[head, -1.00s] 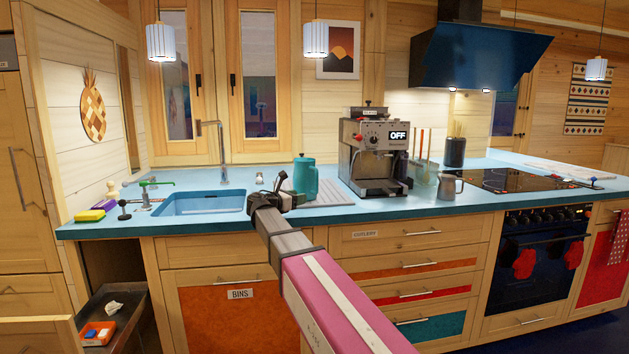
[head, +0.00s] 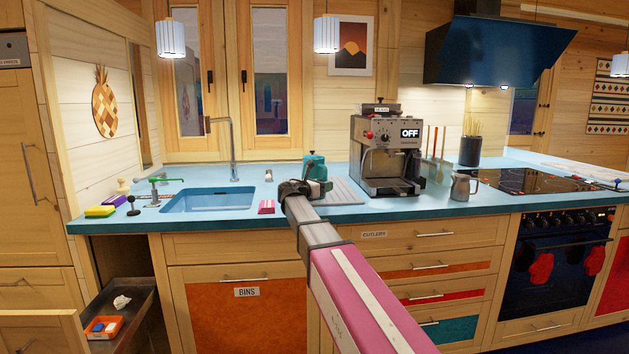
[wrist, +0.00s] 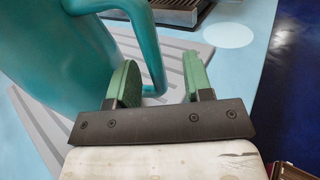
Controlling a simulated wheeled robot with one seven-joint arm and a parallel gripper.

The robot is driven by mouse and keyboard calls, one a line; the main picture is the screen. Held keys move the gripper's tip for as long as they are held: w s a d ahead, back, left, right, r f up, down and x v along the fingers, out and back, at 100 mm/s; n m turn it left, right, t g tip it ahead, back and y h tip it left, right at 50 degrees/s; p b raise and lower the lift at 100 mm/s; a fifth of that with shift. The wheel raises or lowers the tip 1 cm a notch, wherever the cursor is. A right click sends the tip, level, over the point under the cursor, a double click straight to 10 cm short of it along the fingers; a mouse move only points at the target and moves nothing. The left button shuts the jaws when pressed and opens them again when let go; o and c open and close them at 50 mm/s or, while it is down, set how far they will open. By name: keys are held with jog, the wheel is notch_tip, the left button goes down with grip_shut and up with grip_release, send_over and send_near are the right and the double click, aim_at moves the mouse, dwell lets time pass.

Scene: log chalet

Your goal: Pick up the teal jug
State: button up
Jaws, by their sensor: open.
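My gripper (wrist: 160,80) is open. The handle's lower part shows in the gap between the two green fingers, nearer the left one; I cannot tell whether they touch. In the head view my gripper (head: 303,184) is in front of the jug.
The coffee machine (head: 386,155) stands just right of the jug, with a metal pitcher (head: 463,187) further right. A ridged grey mat (head: 345,192) lies by the jug. The sink (head: 210,200) and a small pink object (head: 266,207) are to the left.

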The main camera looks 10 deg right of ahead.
jog(key=x, duration=0.3)
jog(key=shift+w, duration=0.2)
grip_shut()
dwell(1.2)
